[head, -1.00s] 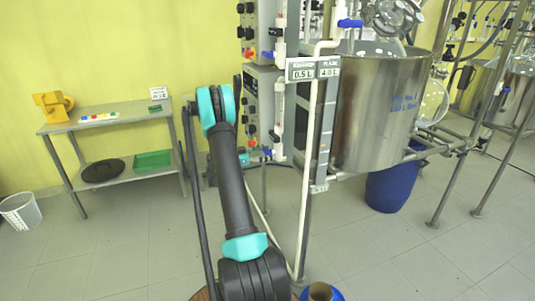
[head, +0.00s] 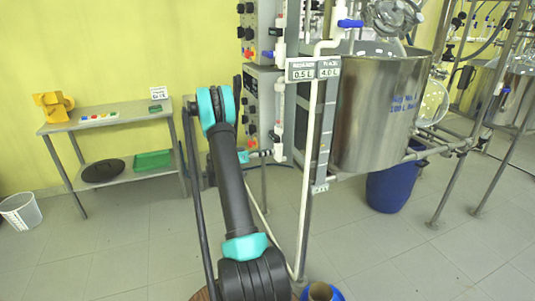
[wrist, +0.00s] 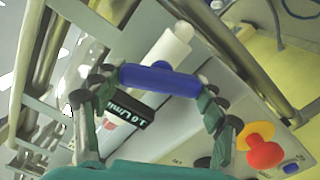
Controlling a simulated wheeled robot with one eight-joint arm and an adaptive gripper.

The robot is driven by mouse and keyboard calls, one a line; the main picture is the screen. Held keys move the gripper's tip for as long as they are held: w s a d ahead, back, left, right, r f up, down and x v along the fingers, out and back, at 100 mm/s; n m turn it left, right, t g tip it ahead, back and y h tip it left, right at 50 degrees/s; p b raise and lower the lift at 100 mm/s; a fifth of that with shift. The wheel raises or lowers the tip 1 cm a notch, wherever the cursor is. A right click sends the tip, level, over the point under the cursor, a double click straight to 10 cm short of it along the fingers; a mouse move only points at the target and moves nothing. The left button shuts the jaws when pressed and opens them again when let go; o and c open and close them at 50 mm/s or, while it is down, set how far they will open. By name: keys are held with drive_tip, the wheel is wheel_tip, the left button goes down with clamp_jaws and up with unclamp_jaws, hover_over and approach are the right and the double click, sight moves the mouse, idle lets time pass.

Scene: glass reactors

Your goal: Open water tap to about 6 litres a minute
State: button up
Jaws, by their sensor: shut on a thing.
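The water tap's blue lever handle (wrist: 160,80) lies across the middle of the wrist view, on a white pipe fitting (wrist: 170,45). My gripper (wrist: 155,91) has one finger at each end of the handle and is shut on it. In the head view my gripper (head: 257,154) is small, beside the lower end of the white vertical pipe (head: 279,115), and the handle there is hidden or too small to make out.
A red and yellow knob (wrist: 262,150) sits close to the right finger in the wrist view. A steel vessel (head: 375,110) and its frame stand right of the arm. A blue drum (head: 390,188) is beneath. A side table (head: 110,122) stands left; the floor between is clear.

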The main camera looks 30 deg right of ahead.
drive_tip(key=n, duration=0.6)
drive_tip(key=shift+w+f+n, duration=0.15)
drive_tip(key=shift+n, duration=0.15)
idle(0.5)
drive_tip(key=o, duration=0.9)
drive_tip(key=v, duration=1.2)
